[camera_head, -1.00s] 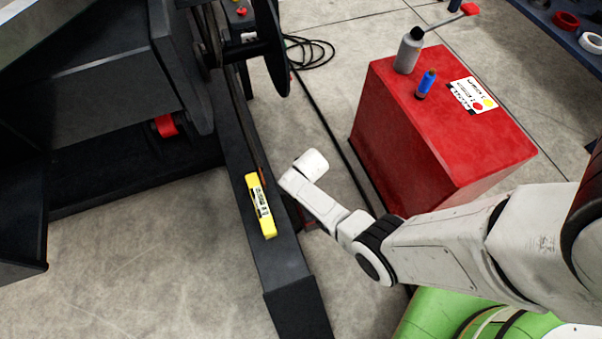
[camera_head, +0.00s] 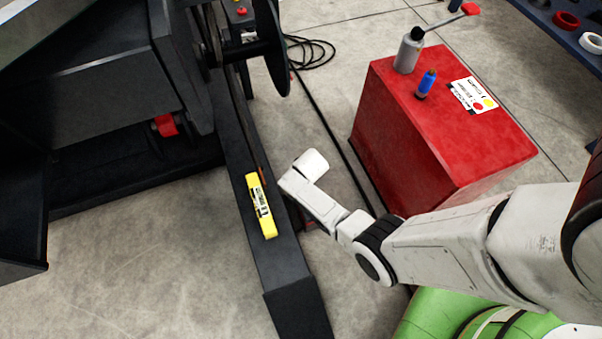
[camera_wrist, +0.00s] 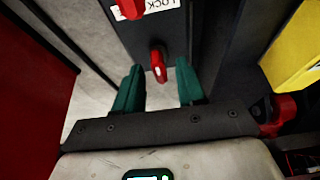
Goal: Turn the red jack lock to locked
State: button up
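In the wrist view, a red knob (camera_wrist: 158,66) with a pale mark on its end sticks out from a dark plate (camera_wrist: 172,35). A second red part (camera_wrist: 128,8) is cut off at the top edge beside a white label (camera_wrist: 160,5) partly reading "LOCK". I cannot tell for sure which red part is the jack lock. My gripper (camera_wrist: 157,76) is open, its two green fingers apart on either side of the lower red knob, with no contact visible. In the head view, my gripper is hidden; only my white arm shows beside the black beam (camera_head: 285,265).
A yellow level-like block (camera_head: 261,206) lies on the beam; a yellow part (camera_wrist: 295,45) shows right in the wrist view. A red part (camera_head: 166,125) sits under the black machine. A cable lies behind.

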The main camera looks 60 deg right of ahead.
jog(key=p+v, duration=0.6)
jog(key=v, duration=0.4)
jog(key=shift+s+r, duration=0.15)
jog(key=shift+r, duration=0.2)
jog(key=shift+a, duration=0.1)
